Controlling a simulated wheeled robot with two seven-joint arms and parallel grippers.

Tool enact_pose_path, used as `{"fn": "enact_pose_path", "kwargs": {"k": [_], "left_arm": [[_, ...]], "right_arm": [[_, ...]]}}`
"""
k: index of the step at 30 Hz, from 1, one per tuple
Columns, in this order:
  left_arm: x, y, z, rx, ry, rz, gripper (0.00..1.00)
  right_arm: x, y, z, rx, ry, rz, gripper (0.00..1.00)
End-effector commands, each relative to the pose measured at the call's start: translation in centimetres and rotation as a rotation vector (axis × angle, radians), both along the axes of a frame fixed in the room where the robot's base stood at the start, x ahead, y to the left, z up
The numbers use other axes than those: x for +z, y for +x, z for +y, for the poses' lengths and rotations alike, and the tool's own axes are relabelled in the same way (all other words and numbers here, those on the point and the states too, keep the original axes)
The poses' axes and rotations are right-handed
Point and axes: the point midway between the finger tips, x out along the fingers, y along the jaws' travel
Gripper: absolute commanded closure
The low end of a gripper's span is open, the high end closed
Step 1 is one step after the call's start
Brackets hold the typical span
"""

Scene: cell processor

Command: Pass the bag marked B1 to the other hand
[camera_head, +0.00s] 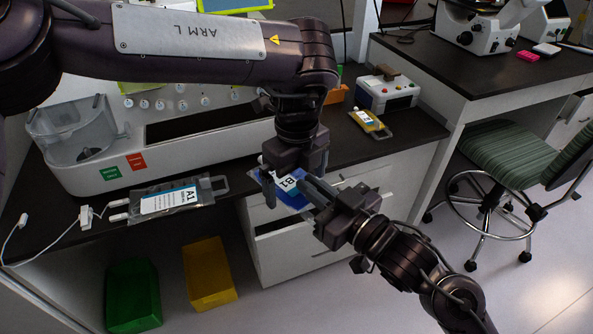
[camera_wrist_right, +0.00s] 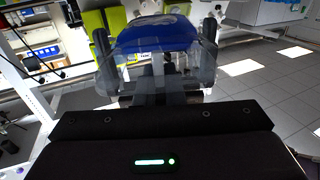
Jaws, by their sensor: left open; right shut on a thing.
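The bag marked B1 (camera_head: 288,187) is blue with a white label and hangs in the air in front of the counter. My right gripper (camera_head: 310,190) comes from the lower right and is shut on the bag. In the right wrist view the blue bag (camera_wrist_right: 155,35) shows beyond the jaws of the right gripper (camera_wrist_right: 157,75). My left gripper (camera_head: 291,178) points down from above, open, with its fingers close about the bag. The left gripper hides part of the bag, and I cannot tell whether it touches it.
The bag marked A1 (camera_head: 170,201) lies at the counter's front edge, beside a white machine (camera_head: 85,177). Another bag (camera_head: 369,122) lies at the back right. A green bin (camera_head: 133,295) and a yellow bin (camera_head: 210,272) stand below. A stool (camera_head: 510,150) is at right.

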Motion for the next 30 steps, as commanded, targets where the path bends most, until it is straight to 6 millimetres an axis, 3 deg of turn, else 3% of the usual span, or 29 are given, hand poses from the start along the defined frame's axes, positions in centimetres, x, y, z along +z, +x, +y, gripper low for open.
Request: {"fn": "enact_pose_path", "kwargs": {"k": [5, 14, 15, 20, 30], "left_arm": [[0.00, -0.01, -0.01, 0.000, 0.000, 0.000, 0.01], [0.05, 0.02, -0.05, -0.001, -0.001, -0.001, 0.40], [0.10, 0.05, -0.07, -0.001, -0.002, -0.002, 0.40], [0.10, 0.04, -0.06, -0.001, -0.002, -0.001, 0.40], [0.08, 0.03, -0.02, 0.000, -0.001, -0.001, 0.40]], "right_arm": [[0.10, 0.00, 0.00, 0.000, 0.001, -0.001, 1.00], [0.10, -0.07, 0.08, 0.003, 0.002, -0.002, 1.00], [0.11, -0.08, 0.09, 0.003, 0.002, -0.002, 0.86], [0.08, -0.05, 0.06, 0.002, 0.001, -0.001, 0.66], [-0.05, -0.31, -0.29, 0.000, -0.001, 0.001, 0.66]]}}
